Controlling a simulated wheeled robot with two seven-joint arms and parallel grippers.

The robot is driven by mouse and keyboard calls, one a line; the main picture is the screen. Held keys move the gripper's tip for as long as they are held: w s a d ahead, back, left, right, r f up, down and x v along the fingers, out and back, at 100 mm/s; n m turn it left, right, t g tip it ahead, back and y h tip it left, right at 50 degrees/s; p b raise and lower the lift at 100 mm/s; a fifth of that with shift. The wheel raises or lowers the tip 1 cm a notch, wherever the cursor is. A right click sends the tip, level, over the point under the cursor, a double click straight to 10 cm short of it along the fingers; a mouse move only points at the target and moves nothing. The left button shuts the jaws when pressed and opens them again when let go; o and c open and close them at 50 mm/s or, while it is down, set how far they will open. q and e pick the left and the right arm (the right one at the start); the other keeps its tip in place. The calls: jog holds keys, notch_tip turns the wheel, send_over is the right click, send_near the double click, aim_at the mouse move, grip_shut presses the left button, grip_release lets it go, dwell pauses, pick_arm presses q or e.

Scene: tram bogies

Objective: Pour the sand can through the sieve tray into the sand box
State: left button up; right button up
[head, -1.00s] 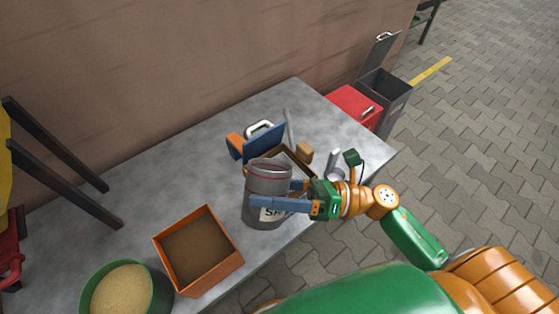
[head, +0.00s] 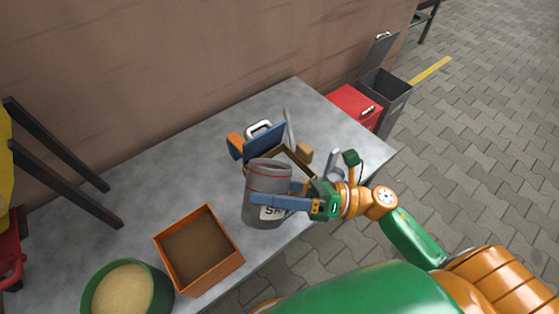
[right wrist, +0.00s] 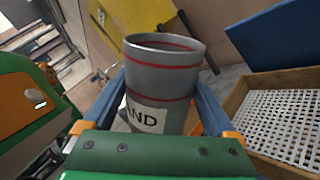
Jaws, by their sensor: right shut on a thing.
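A grey can (head: 262,218) with red bands and a white label, partly read as "SAND", stands about upright at the table's front edge. My right gripper (head: 285,204) is shut on its sides; the can also shows between the fingers in the right wrist view (right wrist: 165,75). Whether its base touches the table is unclear. The sieve tray, a wooden frame with white mesh (right wrist: 283,128), lies right behind the can and is partly hidden by it in the head view (head: 304,174). An open orange box (head: 160,255) with a brown inside stands left of the can. My left gripper is not in view.
A green tub (head: 165,288) of sand stands left of the orange box. A blue object (head: 263,141), an orange block (head: 236,146) and a small wooden block (head: 305,152) are behind the can. A red box (head: 352,104) and grey bin (head: 393,98) stand beyond the table.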

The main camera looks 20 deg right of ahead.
jog(key=shift+r+m+t+p, duration=0.2)
jog(key=shift+m+p, duration=0.25)
jog(key=shift+m, duration=0.15)
jog(key=shift+r+m+t+p, duration=0.2)
jog(key=shift+m+p, duration=0.2)
jog(key=shift+m, duration=0.2)
dwell(1.9)
jog(key=shift+w+f+m+t, duration=0.1)
jog(key=shift+f+m+t, duration=0.1)
jog(key=shift+m, duration=0.35)
jog(key=shift+f+m+t, duration=0.15)
jog(key=shift+m+t, duration=0.05)
jog(key=shift+m, duration=0.35)
dwell(1.4)
jog(key=shift+w+d+r+m+t+p, duration=0.1)
jog(key=shift+r+m+t+p, duration=0.25)
jog(key=shift+m+p, duration=0.65)
dwell(1.4)
